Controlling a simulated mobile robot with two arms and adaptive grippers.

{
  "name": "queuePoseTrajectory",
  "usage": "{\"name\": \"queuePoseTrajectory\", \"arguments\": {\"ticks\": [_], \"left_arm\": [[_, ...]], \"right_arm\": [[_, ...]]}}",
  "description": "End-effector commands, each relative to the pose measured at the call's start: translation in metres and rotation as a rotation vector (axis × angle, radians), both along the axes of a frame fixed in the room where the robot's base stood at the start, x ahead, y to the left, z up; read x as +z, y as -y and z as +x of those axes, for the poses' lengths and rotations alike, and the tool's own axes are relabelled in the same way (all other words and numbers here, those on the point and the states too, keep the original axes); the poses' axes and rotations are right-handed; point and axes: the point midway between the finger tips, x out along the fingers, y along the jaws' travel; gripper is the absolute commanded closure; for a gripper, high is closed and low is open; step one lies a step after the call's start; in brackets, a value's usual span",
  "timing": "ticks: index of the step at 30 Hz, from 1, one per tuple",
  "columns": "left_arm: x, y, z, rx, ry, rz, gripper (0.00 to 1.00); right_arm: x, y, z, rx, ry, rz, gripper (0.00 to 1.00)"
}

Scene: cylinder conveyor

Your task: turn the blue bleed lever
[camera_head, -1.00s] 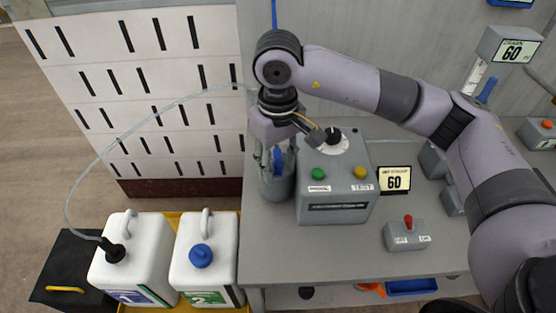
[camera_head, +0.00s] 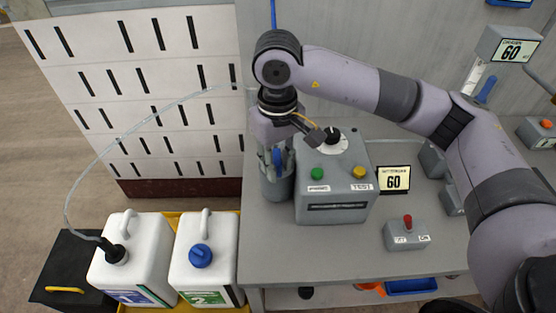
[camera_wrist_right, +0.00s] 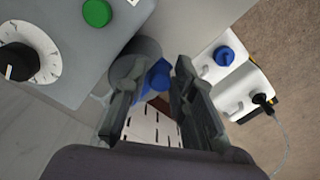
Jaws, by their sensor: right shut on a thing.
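The blue bleed lever (camera_head: 278,160) is on the grey cylinder (camera_head: 276,187) at the left end of the bench. My right gripper (camera_head: 272,155) points down over the cylinder and is shut on the blue lever. In the right wrist view the lever (camera_wrist_right: 158,76) shows between my right gripper's fingers (camera_wrist_right: 154,88), partly hidden by them. The exact contact is hard to make out. My left gripper is not in view.
Beside the cylinder stands a grey control box (camera_head: 335,205) with green and yellow buttons and a dial. A small sign reading 60 (camera_head: 394,180) and a red-switch box (camera_head: 407,234) are to its right. Two white canisters (camera_head: 130,255) (camera_head: 205,255) stand left of the bench.

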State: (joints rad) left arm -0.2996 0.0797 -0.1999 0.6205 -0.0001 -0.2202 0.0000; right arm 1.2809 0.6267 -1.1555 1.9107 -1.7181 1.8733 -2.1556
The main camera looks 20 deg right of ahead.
Motion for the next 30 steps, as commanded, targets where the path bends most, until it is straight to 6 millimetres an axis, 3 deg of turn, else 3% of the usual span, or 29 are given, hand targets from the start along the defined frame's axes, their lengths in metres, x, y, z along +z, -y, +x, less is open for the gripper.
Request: {"name": "queuePoseTrajectory", "arguments": {"ticks": [5,9,30], "left_arm": [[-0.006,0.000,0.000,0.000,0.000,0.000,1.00],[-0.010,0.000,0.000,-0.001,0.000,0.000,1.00],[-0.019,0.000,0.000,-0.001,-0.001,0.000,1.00]], "right_arm": [[-0.001,-0.008,0.003,0.003,0.003,0.004,0.86],[-0.001,-0.014,0.006,0.003,0.002,0.004,0.95],[-0.003,-0.025,0.015,0.002,-0.003,0.000,0.95]]}}
